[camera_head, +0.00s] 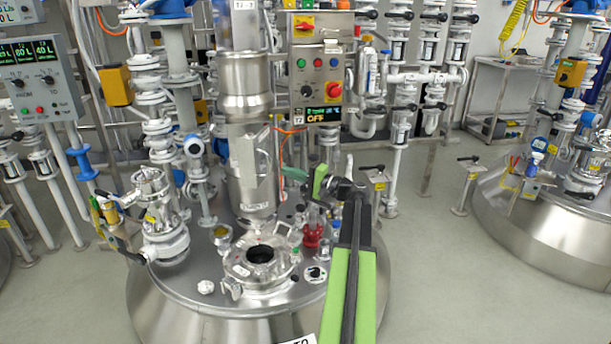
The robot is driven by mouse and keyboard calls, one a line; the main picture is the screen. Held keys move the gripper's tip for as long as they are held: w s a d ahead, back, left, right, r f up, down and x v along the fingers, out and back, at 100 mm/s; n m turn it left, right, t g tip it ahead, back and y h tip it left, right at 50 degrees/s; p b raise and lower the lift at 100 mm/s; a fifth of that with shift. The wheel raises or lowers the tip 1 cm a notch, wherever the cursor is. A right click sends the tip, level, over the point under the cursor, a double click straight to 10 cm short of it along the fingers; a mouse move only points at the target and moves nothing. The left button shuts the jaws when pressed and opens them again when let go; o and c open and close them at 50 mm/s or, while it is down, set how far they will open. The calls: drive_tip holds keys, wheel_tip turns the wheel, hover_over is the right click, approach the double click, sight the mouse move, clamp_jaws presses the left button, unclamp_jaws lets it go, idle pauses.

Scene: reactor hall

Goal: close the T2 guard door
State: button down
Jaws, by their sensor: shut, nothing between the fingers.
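The T2 guard door (262,178) appears to be the grey metal panel at the front of the housing under the motor column. It looks partly swung out from the shaft opening, though its exact angle is hard to tell. A dark green lever-like piece (294,173) shows just right of the housing; I cannot tell whether it belongs to the door. My green and black arm reaches up from the bottom of the view. My gripper (320,181) is at its far end, right of the door and apart from it. It is shut and empty; its fingertips are hard to make out.
A control box (318,85) with a red button and a display reading OFF hangs above my gripper. An open round port (260,256) and small red glassware (312,235) are on the vessel lid (200,290). White valve piping (165,235) stands at left.

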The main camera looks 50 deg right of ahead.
drive_tip(key=shift+x, duration=2.1)
